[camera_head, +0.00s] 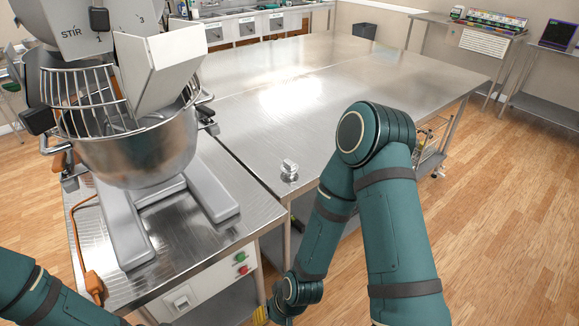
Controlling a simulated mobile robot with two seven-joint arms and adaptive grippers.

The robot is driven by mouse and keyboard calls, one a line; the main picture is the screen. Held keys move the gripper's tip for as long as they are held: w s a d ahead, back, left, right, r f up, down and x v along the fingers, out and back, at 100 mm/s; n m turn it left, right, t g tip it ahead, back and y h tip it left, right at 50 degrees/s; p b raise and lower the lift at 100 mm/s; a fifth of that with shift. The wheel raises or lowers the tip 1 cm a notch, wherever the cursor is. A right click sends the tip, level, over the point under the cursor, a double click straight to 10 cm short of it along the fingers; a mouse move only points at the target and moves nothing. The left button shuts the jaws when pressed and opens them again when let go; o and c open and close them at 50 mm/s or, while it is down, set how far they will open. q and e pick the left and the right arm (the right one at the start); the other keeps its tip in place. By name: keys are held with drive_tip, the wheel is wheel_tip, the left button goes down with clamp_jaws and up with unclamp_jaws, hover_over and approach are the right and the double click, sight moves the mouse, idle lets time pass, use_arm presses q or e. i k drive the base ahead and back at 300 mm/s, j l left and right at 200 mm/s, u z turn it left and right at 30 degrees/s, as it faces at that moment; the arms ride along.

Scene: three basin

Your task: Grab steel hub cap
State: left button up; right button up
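A small shiny steel piece (289,170), which looks like the hub cap, sits on the near edge of the long steel table (330,75). My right arm bends over the table's near right corner, and its lower end runs down to the bottom edge, below and apart from the steel piece. Nothing touches the steel piece except the table.
A large mixer with a steel bowl (140,150) and wire guard stands on a steel cabinet (190,250) at left, beside the long table. The table top is mostly bare. Side benches (460,35) stand at the far right. Wooden floor (510,200) is clear at right.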

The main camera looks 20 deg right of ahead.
sight(288, 168)
drive_tip(key=i+l+z, duration=0.1)
drive_tip(key=l+z, duration=0.25)
drive_tip(key=i+l+z, duration=0.4)
drive_tip(key=l+z, duration=0.25)
drive_tip(key=l, duration=0.15)
